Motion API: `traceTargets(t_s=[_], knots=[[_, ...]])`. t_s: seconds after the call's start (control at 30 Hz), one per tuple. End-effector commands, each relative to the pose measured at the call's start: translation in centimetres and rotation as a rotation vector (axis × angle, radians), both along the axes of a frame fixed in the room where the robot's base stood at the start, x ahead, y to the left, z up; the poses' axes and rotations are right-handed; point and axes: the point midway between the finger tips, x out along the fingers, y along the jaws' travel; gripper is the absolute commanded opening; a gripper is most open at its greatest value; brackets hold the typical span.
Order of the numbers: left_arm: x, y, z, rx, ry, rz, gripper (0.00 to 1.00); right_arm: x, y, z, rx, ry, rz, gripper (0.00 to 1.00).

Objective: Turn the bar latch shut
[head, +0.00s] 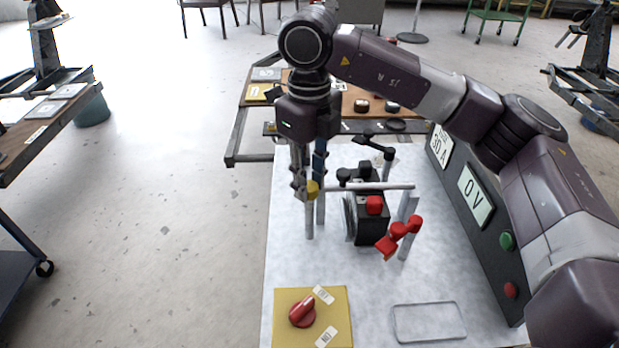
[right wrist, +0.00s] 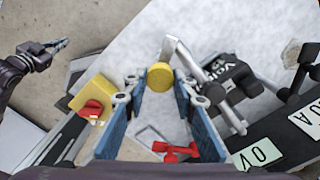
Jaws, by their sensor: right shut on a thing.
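A grey bar (head: 372,187) runs level across the black block (head: 371,228). Its left end is at a yellow round knob (head: 313,189), above an upright grey post (head: 310,222). Its right end is near another post (head: 408,206). My right gripper (head: 308,192) points down at the knob and partly hides it. In the right wrist view the yellow knob (right wrist: 159,75) sits between the fingertips of my right gripper (right wrist: 155,96), which is shut on it. My left gripper (right wrist: 45,52) shows small at the upper left of that view; its jaw state is unclear.
A red handle (head: 400,235) and red cap (head: 374,205) are close to the bar. A black panel with a 0 V display (head: 476,195) edges the white table (head: 375,285) on the right. A yellow box with a red dial (head: 302,312) and a clear tray (head: 429,321) lie in front.

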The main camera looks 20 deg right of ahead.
Motion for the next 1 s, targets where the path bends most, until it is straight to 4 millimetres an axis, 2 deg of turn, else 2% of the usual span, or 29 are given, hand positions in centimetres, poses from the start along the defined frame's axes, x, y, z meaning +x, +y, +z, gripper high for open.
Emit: traceTargets(t_s=[0.5,1.0], knots=[[0.2,0.0,-1.6,0.001,0.003,-0.001,0.0,0.0,0.0,0.1,0.0,-0.002,-0.417,0.01],[-0.2,0.0,-2.4,0.001,0.011,-0.002,0.0,0.1,0.0,0.0,0.001,-0.003,-0.554,0.01]])
